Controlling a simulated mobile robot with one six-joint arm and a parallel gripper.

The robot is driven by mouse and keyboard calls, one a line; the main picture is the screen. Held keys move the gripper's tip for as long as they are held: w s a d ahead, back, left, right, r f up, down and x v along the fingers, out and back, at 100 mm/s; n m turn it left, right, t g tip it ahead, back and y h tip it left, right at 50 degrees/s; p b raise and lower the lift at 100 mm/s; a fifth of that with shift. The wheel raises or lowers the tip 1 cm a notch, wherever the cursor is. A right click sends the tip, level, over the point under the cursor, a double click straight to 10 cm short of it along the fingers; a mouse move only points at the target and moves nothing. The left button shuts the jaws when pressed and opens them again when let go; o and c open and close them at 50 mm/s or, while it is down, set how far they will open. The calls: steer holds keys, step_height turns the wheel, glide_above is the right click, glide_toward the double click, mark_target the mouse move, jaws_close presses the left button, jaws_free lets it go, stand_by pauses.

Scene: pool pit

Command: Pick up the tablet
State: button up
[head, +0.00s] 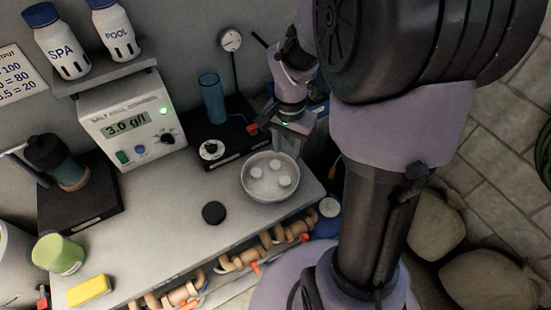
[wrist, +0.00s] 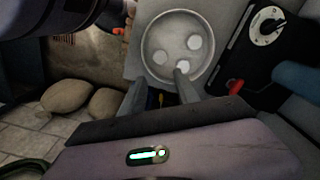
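Three round white tablets lie apart in a shallow round grey dish (head: 246,190) on the bench. In the head view they are the back tablet (head: 277,165), the left tablet (head: 256,173) and the right tablet (head: 284,181). The wrist view shows the dish (wrist: 147,40) with the same tablets, one of them (wrist: 182,66) close to a fingertip. My gripper (head: 289,143) is at the dish's far edge. In the wrist view my gripper (wrist: 159,86) has its fingers spread with nothing between them. One fingertip overlaps the dish rim; I cannot tell its height above it.
A black device with a blue cylinder (head: 212,100) stands behind the dish. A white salt meter (head: 130,120) is further left. A black disc (head: 214,212), green-capped jar (head: 58,254) and yellow block (head: 89,291) are on the bench. Pipes (head: 240,262) run below its front edge.

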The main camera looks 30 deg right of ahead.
mark_target(285, 180)
step_height(285, 180, down, 14)
steer(key=b, duration=0.5)
steer(key=shift+a+r, duration=0.1)
steer(key=shift+c, duration=0.5)
jaws_close()
